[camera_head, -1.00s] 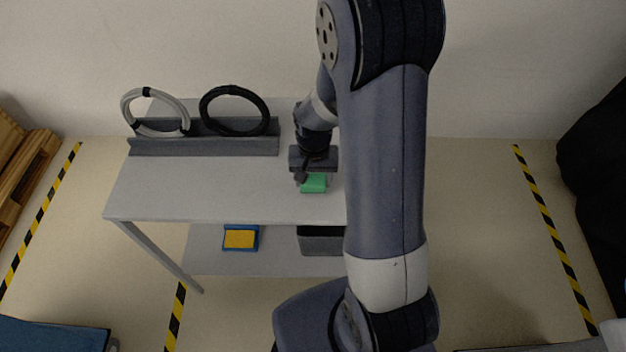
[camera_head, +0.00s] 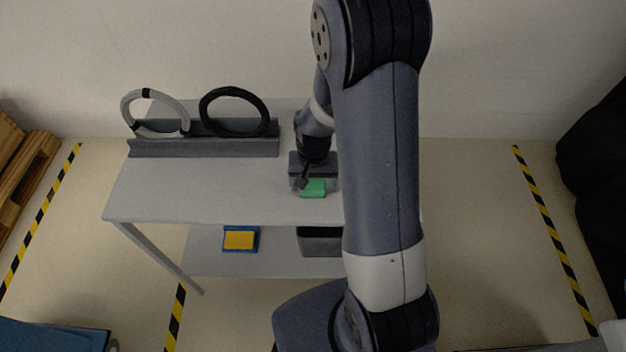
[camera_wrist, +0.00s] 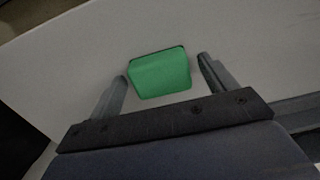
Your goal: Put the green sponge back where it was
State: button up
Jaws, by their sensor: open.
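The green sponge (camera_head: 313,188) is on the grey top of the cart (camera_head: 220,190), towards its front edge and right of the middle. My gripper (camera_head: 313,184) is directly over it, pointing down. In the wrist view the sponge (camera_wrist: 161,74) sits between the two fingers of my gripper (camera_wrist: 163,69), with a gap on each side. The gripper is open and not clamped on it. My arm hides the right part of the cart.
A dark rack (camera_head: 205,143) holding a white ring (camera_head: 128,110) and a black ring (camera_head: 205,105) stands at the back left. The lower shelf carries a blue tray with a yellow block (camera_head: 240,240) and a grey bin (camera_head: 320,243). The cart top's left side is clear.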

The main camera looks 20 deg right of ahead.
aim_at(313, 185)
notch_tip(313, 185, up, 12)
dwell(0.6)
notch_tip(313, 185, down, 11)
jog(key=shift+w+f, duration=0.1)
jog(key=shift+f, duration=0.05)
jog(key=shift+r, duration=0.6)
dwell(0.4)
